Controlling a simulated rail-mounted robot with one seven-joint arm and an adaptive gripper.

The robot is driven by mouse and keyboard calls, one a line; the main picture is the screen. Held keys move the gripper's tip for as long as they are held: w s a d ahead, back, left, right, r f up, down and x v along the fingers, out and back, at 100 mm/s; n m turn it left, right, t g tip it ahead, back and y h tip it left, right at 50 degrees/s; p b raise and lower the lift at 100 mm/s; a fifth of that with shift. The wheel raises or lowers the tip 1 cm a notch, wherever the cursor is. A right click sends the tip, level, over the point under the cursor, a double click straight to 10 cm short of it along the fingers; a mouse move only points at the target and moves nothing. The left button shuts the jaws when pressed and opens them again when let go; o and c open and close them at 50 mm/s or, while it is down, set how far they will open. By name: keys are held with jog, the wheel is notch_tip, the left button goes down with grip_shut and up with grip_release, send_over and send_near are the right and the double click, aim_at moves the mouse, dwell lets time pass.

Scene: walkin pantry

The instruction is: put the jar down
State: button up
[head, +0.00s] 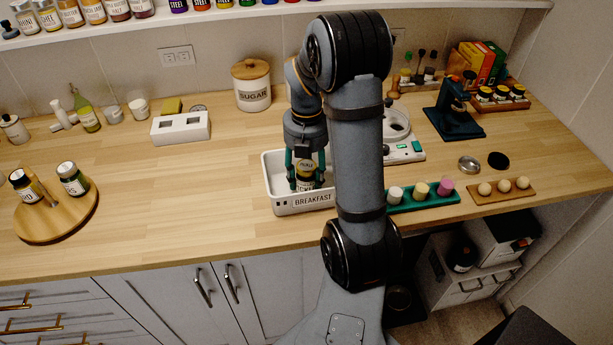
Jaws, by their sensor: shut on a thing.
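A small jar (306,178) with a yellow and black label and a dark lid is inside the white basket labelled BREAKFAST (305,202). My gripper (305,176) points down into the basket, with its green fingers on either side of the jar. It is shut on the jar, which looks upright. The basket floor and the jar's base are hidden behind the front wall, so I cannot tell whether the jar touches the floor. My arm hides the basket's right end.
A white scale-like appliance (404,151) and a green tray of coloured cups (424,198) stand right of the basket. A sugar canister (252,88) stands behind. A round wooden board (62,226) with jars is at left. The counter between board and basket is clear.

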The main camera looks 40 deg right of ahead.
jog(key=shift+f, duration=0.2)
jog(key=o, duration=1.4)
jog(key=shift+r, duration=0.1)
notch_tip(320, 180, up, 12)
jog(key=shift+r+p, duration=0.15)
jog(key=shift+p, duration=0.9)
